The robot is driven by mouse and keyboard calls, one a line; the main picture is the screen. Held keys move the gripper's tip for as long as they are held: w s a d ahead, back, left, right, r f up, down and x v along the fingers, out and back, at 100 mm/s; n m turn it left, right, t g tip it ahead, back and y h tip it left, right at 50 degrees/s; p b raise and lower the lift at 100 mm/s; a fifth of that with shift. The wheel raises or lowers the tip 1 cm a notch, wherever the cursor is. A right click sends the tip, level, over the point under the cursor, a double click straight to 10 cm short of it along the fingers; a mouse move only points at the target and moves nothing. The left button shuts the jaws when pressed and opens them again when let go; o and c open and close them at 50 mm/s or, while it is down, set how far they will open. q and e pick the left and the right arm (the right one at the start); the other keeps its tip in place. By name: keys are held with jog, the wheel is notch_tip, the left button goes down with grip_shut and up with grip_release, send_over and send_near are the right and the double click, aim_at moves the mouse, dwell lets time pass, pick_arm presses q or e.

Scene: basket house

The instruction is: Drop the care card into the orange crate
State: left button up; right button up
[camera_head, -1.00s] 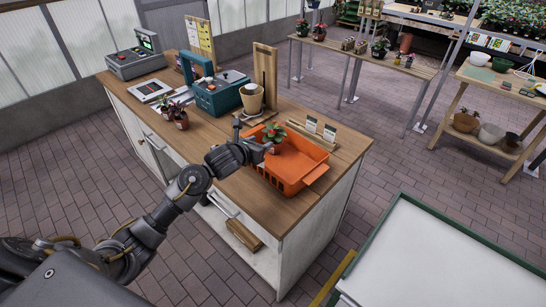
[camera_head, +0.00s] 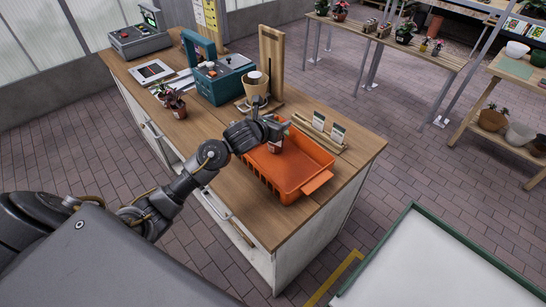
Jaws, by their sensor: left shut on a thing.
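The orange crate (camera_head: 297,172) sits on the near right part of the wooden counter. Two small white cards, either of which may be the care card, stand in a wooden holder behind the crate: one card (camera_head: 318,121) and another card (camera_head: 338,133). My left gripper (camera_head: 273,131) is at the crate's back left corner, shut on a small potted plant (camera_head: 275,145). The wrist and fingers hide most of the plant. I cannot tell whether the pot touches the crate. My right gripper is out of view.
A beige pot (camera_head: 255,87) and an upright wooden board (camera_head: 271,60) stand behind my left gripper. A teal box (camera_head: 225,85) and potted plants (camera_head: 175,104) are farther left. A green-rimmed white surface (camera_head: 430,270) lies at the lower right.

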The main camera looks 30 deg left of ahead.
pick_arm(q)
jog(key=f+b, duration=0.1)
jog(key=f, duration=0.1)
jog(key=f+b, duration=0.1)
jog(key=f, duration=0.1)
jog(key=d+f+b, duration=0.1)
jog(key=shift+w+f+b, duration=0.35)
jog(key=shift+w+f, duration=0.05)
jog(key=shift+w, duration=0.1)
jog(key=o, duration=1)
